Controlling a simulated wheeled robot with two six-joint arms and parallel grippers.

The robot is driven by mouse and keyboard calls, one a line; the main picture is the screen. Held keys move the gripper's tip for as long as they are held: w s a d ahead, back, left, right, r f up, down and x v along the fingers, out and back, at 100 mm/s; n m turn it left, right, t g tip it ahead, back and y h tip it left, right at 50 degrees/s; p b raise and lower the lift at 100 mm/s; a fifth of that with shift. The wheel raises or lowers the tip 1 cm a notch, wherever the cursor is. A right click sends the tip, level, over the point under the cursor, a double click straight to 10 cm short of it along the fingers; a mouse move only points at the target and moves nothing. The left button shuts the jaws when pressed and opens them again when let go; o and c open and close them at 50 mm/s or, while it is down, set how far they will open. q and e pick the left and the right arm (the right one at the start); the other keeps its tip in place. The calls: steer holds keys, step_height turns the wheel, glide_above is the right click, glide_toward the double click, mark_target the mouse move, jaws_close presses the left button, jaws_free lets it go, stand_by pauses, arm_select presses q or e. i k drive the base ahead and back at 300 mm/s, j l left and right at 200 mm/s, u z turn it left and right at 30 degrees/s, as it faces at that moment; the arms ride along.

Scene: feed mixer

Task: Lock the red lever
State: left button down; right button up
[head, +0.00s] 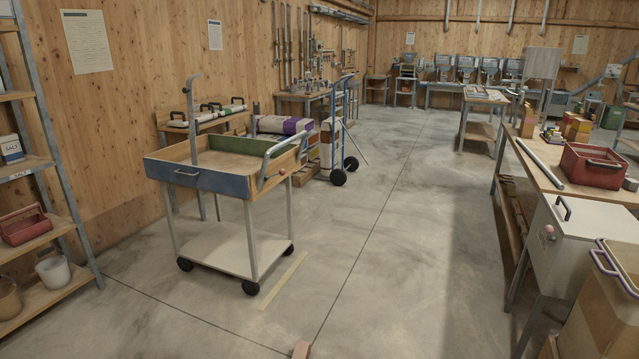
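I cannot make out a clear red lever in the head view. A small reddish-pink knob (282,173) sits on the right side of the wheeled cart (205,180). Another pinkish knob (547,232) is on the white cabinet (590,235) at the right. Both are too small to tell whether they belong to a lever or how they are set. A small reddish-brown piece (301,349) shows at the bottom edge, mostly cut off. Neither of my grippers is in view.
The cart stands left of centre on the concrete floor (385,235), which is open in the middle. A blue hand truck (338,130) stands behind it. Shelves (35,260) line the left edge. A bench with a red crate (595,165) stands at the right.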

mark_target(282, 172)
steer(key=i+z, duration=0.1)
steer(key=i, duration=0.95)
steer(key=i+j+z, duration=0.1)
steer(key=i, duration=0.95)
steer(key=i+j+z, duration=0.35)
steer(key=i+j, duration=0.25)
steer(key=i, duration=0.1)
